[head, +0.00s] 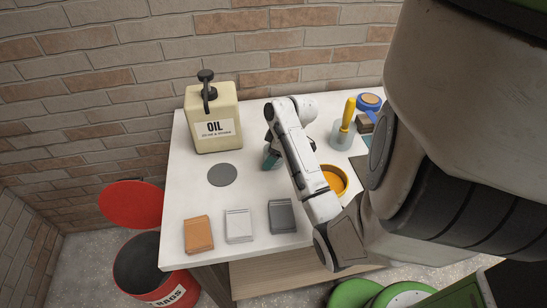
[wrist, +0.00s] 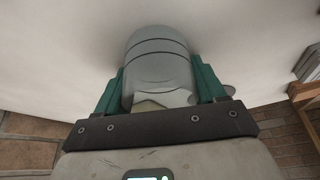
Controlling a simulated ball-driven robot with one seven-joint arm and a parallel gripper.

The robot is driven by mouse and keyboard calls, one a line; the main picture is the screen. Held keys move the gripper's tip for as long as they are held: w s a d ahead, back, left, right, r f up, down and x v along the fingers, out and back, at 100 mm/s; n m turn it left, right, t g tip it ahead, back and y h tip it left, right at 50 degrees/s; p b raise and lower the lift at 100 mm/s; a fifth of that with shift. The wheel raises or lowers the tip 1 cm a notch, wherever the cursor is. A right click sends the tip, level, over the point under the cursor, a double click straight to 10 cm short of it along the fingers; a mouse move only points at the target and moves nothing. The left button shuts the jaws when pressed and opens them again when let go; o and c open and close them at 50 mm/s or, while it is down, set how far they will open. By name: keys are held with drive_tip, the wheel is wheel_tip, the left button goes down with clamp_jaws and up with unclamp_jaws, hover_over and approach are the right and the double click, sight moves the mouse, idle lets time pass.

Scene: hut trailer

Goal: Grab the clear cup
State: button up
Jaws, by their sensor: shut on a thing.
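The clear cup (wrist: 158,62) shows in the wrist view as a greyish see-through cylinder with rings around it. My gripper (wrist: 161,80) has its green fingers on both sides of the cup and is shut on it. In the head view my gripper (head: 271,150) is over the middle of the white table, right of the oil can. The cup is mostly hidden there by my arm and fingers. I cannot tell whether the cup touches the table.
The white table (head: 190,185) holds an oil can (head: 213,118), a grey disc (head: 222,174), folded cloths (head: 240,226), an orange bowl (head: 336,179), a second clear container (head: 341,136) with a yellow-handled tool, and a blue roll (head: 369,101). A red bin (head: 150,268) stands below the table's left end.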

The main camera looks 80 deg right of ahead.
drive_tip(key=c, duration=0.3)
drive_tip(key=shift+r, duration=0.15)
